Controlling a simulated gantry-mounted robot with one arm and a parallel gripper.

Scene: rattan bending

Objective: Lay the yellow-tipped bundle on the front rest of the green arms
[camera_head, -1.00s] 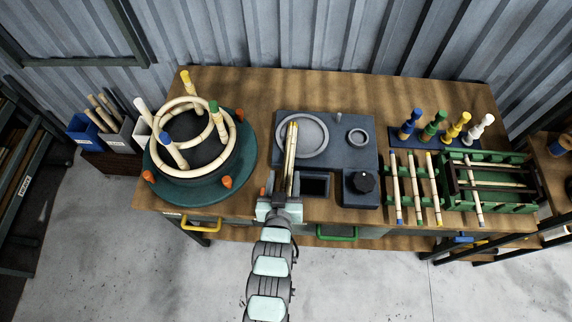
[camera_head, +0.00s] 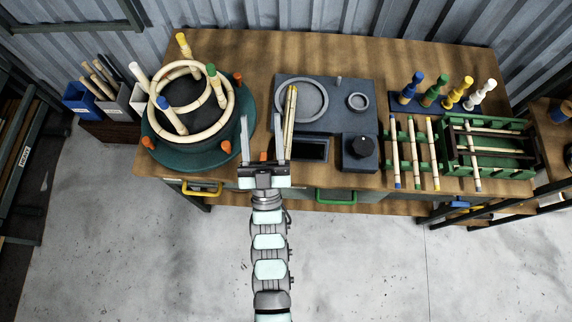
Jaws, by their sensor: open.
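A long pale bundle with a yellow tip (camera_head: 290,112) is over the left part of the grey heating unit, its yellow end pointing to the back. Whether it lies flat or leans is hard to tell. My gripper (camera_head: 262,135) is open and empty just left of it; the right finger is close to the bundle's lower part. Green arms (camera_head: 405,166) stand at the right of the bench. Several pale rods (camera_head: 412,150) lie across them, with blue, green and yellow coloured ends at the front.
A green round jig (camera_head: 240,115) with pale hoops and coloured pegs stands left. The grey unit (camera_head: 345,90) has a dark knob (camera_head: 361,147). A green frame (camera_head: 515,165) and blue, green, yellow and white pegs (camera_head: 440,92) are at the right. Bins (camera_head: 82,101) stand far left.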

